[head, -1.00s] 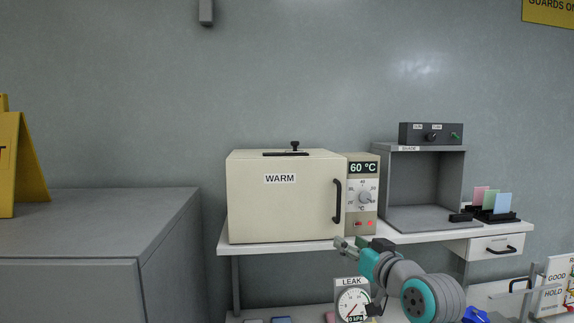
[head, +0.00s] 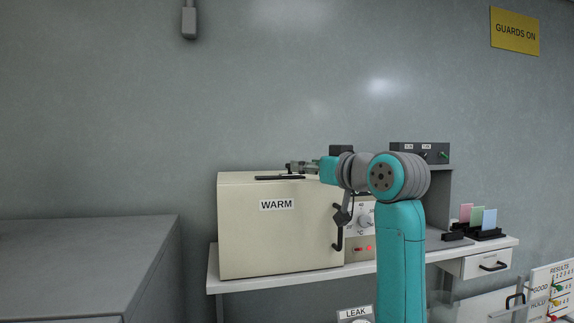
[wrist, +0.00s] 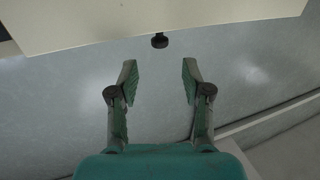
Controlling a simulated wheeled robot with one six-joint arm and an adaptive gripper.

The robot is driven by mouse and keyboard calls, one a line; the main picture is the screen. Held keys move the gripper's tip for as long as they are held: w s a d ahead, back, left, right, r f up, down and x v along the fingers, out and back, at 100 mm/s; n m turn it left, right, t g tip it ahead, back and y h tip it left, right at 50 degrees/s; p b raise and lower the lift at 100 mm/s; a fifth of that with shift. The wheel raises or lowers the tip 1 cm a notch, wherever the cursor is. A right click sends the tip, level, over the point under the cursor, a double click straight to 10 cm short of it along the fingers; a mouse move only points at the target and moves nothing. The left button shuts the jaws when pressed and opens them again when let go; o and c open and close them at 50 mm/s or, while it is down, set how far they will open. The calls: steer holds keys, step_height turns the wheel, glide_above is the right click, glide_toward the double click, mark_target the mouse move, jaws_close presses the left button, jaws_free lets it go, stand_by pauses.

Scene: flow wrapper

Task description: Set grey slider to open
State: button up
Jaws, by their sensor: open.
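A cream oven marked WARM (head: 265,230) stands on the bench, with a dark slot plate (head: 275,178) on its top. A dark grey knob (wrist: 160,41), which looks like the slider's knob, sticks out past the cream surface in the wrist view. My gripper (head: 300,166) is over the right part of the oven top in the head view and largely covers the knob there. In the wrist view my gripper (wrist: 158,66) is open and empty. The knob lies a little beyond the fingertips, roughly centred between them, with no visible contact. Any slider markings cannot be read.
The oven's door handle (head: 337,228) and control panel (head: 360,249) are below my arm. A black control box (head: 420,153) sits on a grey hood at the right. A grey cabinet (head: 85,250) stands at the left.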

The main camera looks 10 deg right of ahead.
steer(key=x, duration=0.8)
steer(key=shift+s, duration=0.1)
jaws_close()
